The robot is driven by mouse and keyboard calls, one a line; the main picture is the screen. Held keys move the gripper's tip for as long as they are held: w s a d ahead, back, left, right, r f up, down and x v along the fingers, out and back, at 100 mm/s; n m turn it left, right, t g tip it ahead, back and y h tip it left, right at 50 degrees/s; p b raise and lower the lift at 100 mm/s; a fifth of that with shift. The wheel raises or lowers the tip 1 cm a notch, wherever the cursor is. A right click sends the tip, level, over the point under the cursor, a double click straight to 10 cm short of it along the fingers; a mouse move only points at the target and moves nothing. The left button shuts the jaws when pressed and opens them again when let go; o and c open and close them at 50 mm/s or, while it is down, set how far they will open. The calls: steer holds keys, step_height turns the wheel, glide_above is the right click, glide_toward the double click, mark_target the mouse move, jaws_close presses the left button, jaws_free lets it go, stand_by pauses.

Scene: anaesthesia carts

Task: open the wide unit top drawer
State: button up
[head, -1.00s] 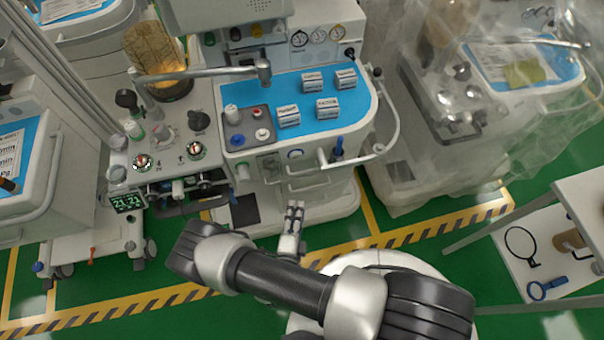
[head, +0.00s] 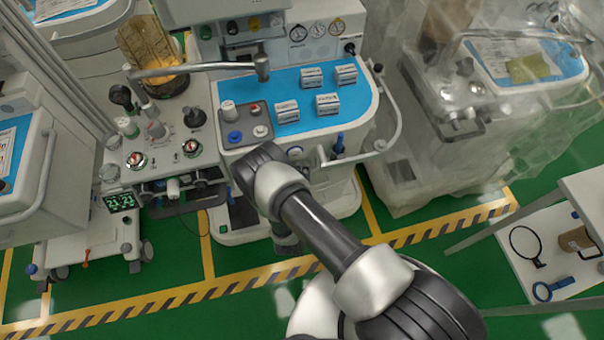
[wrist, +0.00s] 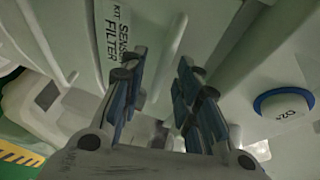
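The wide unit (head: 352,118) is the white cart with a blue top in the middle of the head view. Its drawer front is largely hidden behind my arm there. In the wrist view my gripper (wrist: 158,88) has its two blue-grey fingers apart, with pale surfaces of the unit beyond and between them. A pale panel with a "SENSOR KIT FILTER" label (wrist: 112,38) is close to the left finger. I cannot tell whether a finger touches a handle. The drawer shows no clear opening. The gripper's fingertips are hidden in the head view.
A blue-ringed O2 fitting (wrist: 284,108) is right of my gripper. A curved side rail (head: 392,135) bounds the unit's right side. A plastic-covered cart (head: 455,165) stands to the right, a control panel (head: 165,150) to the left. Green floor with a striped line (head: 235,285) lies in front.

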jaws_close()
stand_by(0.4)
stand_by(0.4)
